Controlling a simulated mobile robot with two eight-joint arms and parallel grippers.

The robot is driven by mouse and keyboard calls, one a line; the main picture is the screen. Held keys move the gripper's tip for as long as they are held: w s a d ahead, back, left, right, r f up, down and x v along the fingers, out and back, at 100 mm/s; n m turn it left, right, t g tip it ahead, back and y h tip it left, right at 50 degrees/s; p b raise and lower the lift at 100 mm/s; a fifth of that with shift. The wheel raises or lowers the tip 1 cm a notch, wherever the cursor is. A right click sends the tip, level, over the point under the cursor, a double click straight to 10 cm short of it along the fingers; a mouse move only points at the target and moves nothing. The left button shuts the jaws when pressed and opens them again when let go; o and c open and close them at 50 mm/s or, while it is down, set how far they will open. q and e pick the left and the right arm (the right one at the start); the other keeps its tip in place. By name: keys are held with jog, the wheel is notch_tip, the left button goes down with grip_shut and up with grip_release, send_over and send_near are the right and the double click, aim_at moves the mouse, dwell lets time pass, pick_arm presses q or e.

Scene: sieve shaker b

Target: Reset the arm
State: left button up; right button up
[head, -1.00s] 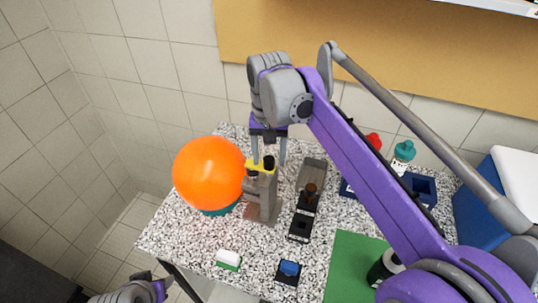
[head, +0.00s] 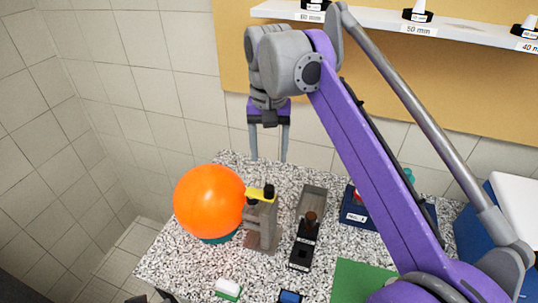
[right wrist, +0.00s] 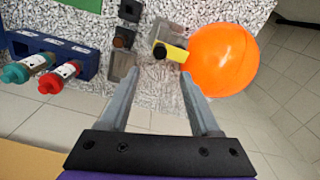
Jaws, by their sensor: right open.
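My right arm reaches in from the right of the head view, and its gripper (head: 268,158) hangs fingers down above the back of the speckled table (head: 175,260). It is open and empty, apart from the grey stand with a yellow top (head: 262,215) that stands in front of it. In the right wrist view the two fingers (right wrist: 159,80) are spread with nothing between them, and the yellow-topped stand (right wrist: 172,45) shows beyond. Only a small dark part of my left gripper (head: 150,298) shows at the bottom edge of the head view; its fingers cannot be made out.
An orange ball (head: 209,201) sits left of the stand. A black device (head: 303,245), a grey block (head: 312,200) and a blue rack (head: 355,207) with bottles, clearer in the right wrist view (right wrist: 75,50), stand to the right. A white shelf (head: 380,22) is above.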

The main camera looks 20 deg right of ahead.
jog(key=shift+s+f, duration=0.1)
jog(key=s+d+f+n+t, duration=0.2)
jog(key=s+f, duration=0.6)
jog(key=f, duration=0.4)
jog(key=s+d+f+n+t, duration=0.2)
jog(key=s+f+t, duration=0.2)
jog(key=s+f, duration=0.4)
notch_tip(320, 180, down, 5)
jog(key=shift+d, duration=0.15)
